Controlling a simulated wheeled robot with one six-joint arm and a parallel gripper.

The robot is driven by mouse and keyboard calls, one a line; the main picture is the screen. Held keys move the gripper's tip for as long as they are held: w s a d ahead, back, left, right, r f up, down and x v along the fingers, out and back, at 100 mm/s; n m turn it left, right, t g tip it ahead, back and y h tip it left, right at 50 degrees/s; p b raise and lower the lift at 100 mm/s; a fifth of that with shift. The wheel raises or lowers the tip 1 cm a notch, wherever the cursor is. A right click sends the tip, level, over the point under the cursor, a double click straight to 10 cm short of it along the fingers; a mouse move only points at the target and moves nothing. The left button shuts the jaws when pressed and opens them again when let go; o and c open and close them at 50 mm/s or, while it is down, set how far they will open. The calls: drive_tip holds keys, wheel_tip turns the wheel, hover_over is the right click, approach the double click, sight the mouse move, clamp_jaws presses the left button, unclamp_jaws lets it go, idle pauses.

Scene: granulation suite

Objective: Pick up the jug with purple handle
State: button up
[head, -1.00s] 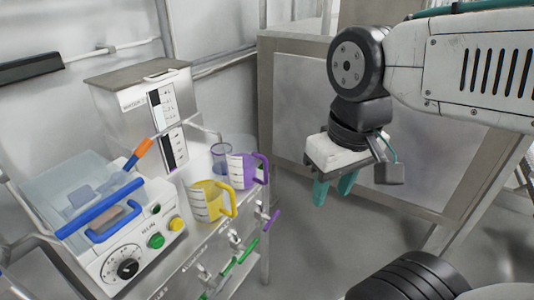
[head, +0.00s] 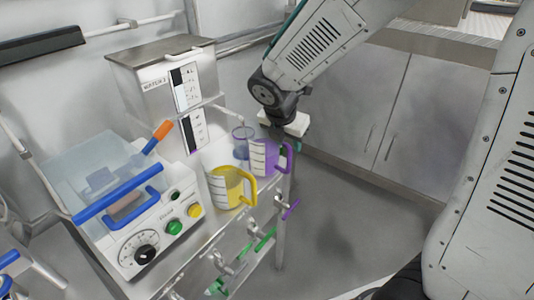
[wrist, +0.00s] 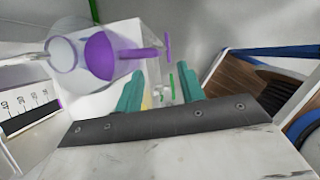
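The jug with the purple handle (head: 264,158) stands upright at the right end of the trolley top, its handle pointing right. In the wrist view the jug (wrist: 98,56) is at upper left, with its purple handle (wrist: 140,53) reaching toward the space beyond my fingertips. My gripper (wrist: 160,76) is open, its two teal fingers apart with nothing held between them. In the head view my gripper's pale body is just above and behind the jug's handle; the fingers are mostly hidden there. I cannot tell whether a finger touches the jug.
A yellow-handled jug (head: 227,187) stands close in front-left of the purple one, and a clear beaker (head: 242,140) stands behind it. A machine with blue handles (head: 130,215) and a steel cabinet (head: 160,80) fill the left. Coloured valve handles (head: 265,238) line the trolley front. Floor at right is clear.

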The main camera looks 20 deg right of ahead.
sight(288, 155)
drive_tip(key=shift+n, duration=0.3)
drive_tip(key=x, duration=0.8)
drive_tip(key=shift+w+a+f, duration=0.15)
drive_tip(key=shift+w+a, duration=0.15)
drive_tip(key=shift+w, duration=0.05)
clamp_jaws()
idle(0.7)
